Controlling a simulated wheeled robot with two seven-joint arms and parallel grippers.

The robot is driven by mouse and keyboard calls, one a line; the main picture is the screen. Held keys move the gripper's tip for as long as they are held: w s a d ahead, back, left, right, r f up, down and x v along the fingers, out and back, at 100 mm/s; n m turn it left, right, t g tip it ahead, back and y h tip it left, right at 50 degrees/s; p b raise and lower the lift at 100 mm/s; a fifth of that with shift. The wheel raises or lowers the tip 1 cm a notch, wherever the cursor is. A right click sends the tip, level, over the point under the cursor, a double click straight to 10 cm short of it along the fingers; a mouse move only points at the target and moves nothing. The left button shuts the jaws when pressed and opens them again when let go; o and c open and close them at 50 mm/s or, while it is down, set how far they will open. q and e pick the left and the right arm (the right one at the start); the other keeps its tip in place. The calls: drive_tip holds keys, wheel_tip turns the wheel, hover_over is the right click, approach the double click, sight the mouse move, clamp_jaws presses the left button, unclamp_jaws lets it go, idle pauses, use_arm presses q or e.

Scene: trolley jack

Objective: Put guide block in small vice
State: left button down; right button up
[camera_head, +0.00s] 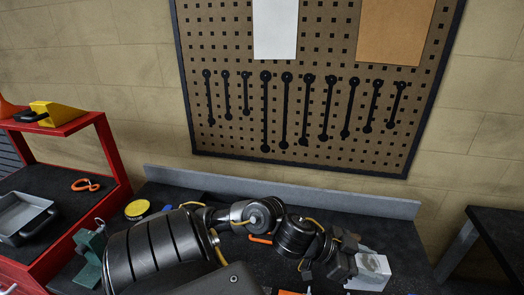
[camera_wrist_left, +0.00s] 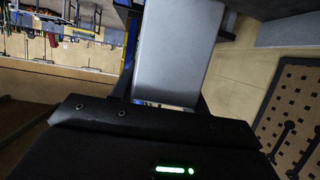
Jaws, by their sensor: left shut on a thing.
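The guide block looks like the pale grey block (camera_head: 372,270) at the lower right of the head view. It fills the upper middle of the left wrist view as a smooth grey slab (camera_wrist_left: 172,50). My left gripper (camera_head: 350,266) is shut on it, with the block sticking out beyond the fingers. I cannot tell whether the block touches the bench. The small vice seems to be the green device (camera_head: 92,252) at the lower left of the head view, far from the gripper and partly hidden by my arm. My right gripper is not in view.
The dark bench has a grey back ledge (camera_head: 290,190). A yellow round tin (camera_head: 137,209) stands near the vice. A red trolley (camera_head: 118,165) with a grey tray (camera_head: 22,215) is at left. A pegboard (camera_head: 230,140) with wrenches hangs behind. Another dark table (camera_head: 498,235) is at right.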

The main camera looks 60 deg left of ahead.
use_arm(q)
drive_tip(key=s+a+f+n+t+y, duration=0.3)
drive_tip(key=s+a+f+n+y, duration=0.2)
drive_tip(key=a, duration=0.5)
drive_tip(key=shift+s+d+f+n+y+p, duration=0.1)
drive_tip(key=shift+s+d+n+y+p, duration=0.25)
drive_tip(key=shift+d+n+y, duration=0.4)
drive_tip(key=shift+s+d+n+y+p, duration=0.3)
drive_tip(key=shift+d+y, duration=0.3)
drive_tip(key=shift+d, duration=0.3)
drive_tip(key=shift+s+d+f+n+y+p, duration=0.1)
drive_tip(key=shift+s+d+n+y+p, duration=0.25)
drive_tip(key=shift+d+n+y, duration=0.4)
drive_tip(key=shift+m, duration=0.3)
